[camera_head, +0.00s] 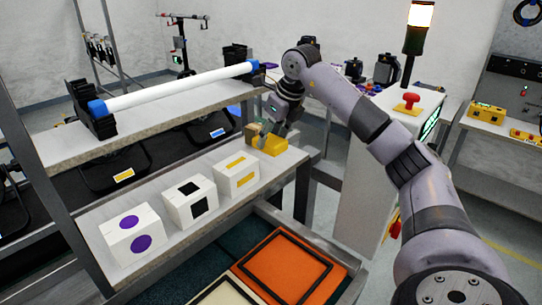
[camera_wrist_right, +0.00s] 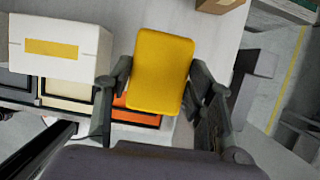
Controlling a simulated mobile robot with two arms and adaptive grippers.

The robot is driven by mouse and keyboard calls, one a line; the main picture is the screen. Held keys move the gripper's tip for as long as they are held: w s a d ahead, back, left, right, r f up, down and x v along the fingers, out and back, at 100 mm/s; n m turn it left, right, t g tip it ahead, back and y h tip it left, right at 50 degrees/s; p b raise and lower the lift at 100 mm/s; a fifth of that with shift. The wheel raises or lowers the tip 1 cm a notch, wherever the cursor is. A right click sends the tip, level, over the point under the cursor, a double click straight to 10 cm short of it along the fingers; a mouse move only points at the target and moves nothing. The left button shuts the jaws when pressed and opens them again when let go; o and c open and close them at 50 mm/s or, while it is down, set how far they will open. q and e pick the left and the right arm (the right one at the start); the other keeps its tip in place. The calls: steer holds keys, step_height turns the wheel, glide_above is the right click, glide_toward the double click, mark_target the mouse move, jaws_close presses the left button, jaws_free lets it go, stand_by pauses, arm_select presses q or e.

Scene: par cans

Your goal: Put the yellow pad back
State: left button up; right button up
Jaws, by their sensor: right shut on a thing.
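The yellow pad (camera_wrist_right: 160,72) is a rounded yellow slab between the two dark fingers of my right gripper (camera_wrist_right: 165,88) in the right wrist view. The fingers are shut on its sides. In the head view the pad (camera_head: 271,146) shows as a small yellow shape at the far right end of the white shelf, with my right gripper (camera_head: 279,125) right beside it. I cannot tell whether the pad touches the shelf. A white box with yellow labels (camera_head: 236,177) stands left of it and also shows in the right wrist view (camera_wrist_right: 88,45). My left gripper is not in view.
White boxes with black (camera_head: 189,203) and purple labels (camera_head: 132,234) stand along the shelf (camera_head: 205,232). An orange tray (camera_head: 290,264) lies below in front. A small brown box (camera_wrist_right: 216,4) is beyond the pad. A white tube (camera_head: 178,86) lies on the upper shelf.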

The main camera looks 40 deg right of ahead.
mark_target(272, 167)
step_height(272, 167, down, 4)
steer(key=shift+s+r+p, duration=0.1)
steer(key=shift+s+p, duration=0.05)
steer(key=shift+p, duration=0.25)
steer(key=shift+f+p, duration=0.35)
steer(key=shift+f, duration=0.35)
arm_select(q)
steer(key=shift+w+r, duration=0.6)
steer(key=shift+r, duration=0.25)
arm_select(e)
steer(key=shift+f, duration=0.2)
steer(key=o, duration=1)
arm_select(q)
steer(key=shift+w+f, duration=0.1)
arm_select(e)
steer(key=shift+f, duration=0.1)
steer(key=shift+f+b, duration=0.15)
steer(key=shift+b, duration=0.2)
steer(key=b+v, duration=0.2)
steer(key=v, duration=0.2)
steer(key=shift+d+r, duration=0.15)
steer(key=shift+r, duration=0.15)
arm_select(q)
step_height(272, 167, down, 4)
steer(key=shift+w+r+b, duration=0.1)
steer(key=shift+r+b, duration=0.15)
steer(key=shift+b, duration=0.3)
arm_select(e)
steer(key=v, duration=1.3)
